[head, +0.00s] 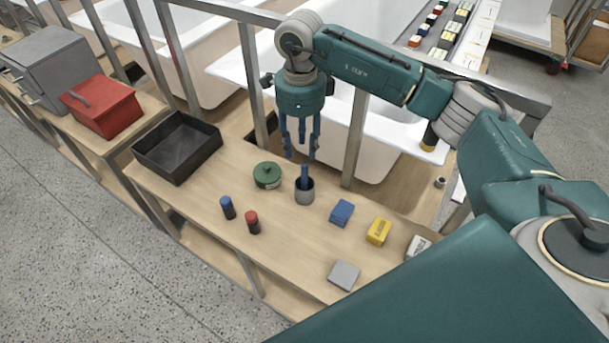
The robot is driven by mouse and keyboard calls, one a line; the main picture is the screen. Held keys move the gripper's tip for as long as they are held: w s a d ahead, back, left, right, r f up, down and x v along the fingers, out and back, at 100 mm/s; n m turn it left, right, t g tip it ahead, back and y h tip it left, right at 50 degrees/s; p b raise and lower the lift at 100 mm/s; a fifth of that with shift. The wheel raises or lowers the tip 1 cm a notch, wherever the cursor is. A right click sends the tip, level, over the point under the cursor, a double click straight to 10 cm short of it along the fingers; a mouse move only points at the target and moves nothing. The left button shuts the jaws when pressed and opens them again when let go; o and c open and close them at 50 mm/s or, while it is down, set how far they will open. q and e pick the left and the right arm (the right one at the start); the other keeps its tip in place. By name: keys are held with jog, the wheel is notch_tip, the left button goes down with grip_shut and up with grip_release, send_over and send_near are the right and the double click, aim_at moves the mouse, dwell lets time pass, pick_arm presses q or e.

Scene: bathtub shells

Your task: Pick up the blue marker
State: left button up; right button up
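A slim blue marker-like stick (305,173) stands upright in a small grey cup (304,194) on the wooden bench. A short dark cylinder with a blue top (228,207) stands further left; I cannot tell for sure which of the two is the blue marker. My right gripper (301,152) points down with its fingers spread, over the back of the cup, close above the stick. Nothing shows between its fingers, and it looks apart from the stick. My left gripper is not in view.
Near the cup are a green round tin (267,175), a red-topped cylinder (252,222), a blue block (342,213), a yellow box (379,231) and a grey block (344,275). A black tray (178,148) is at left. A metal post (355,138) rises right of the gripper.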

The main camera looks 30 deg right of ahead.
aim_at(304, 164)
notch_tip(304, 164, down, 5)
jog(key=shift+d+r+p, duration=0.1)
jog(key=shift+p, duration=0.25)
jog(key=f, duration=0.1)
jog(key=f+p, duration=0.1)
jog(key=f, duration=0.3)
jog(key=shift+s+d+p, duration=0.25)
jog(key=shift+d+p, duration=0.05)
jog(key=shift+p, duration=0.1)
jog(key=shift+f, duration=0.25)
grip_shut()
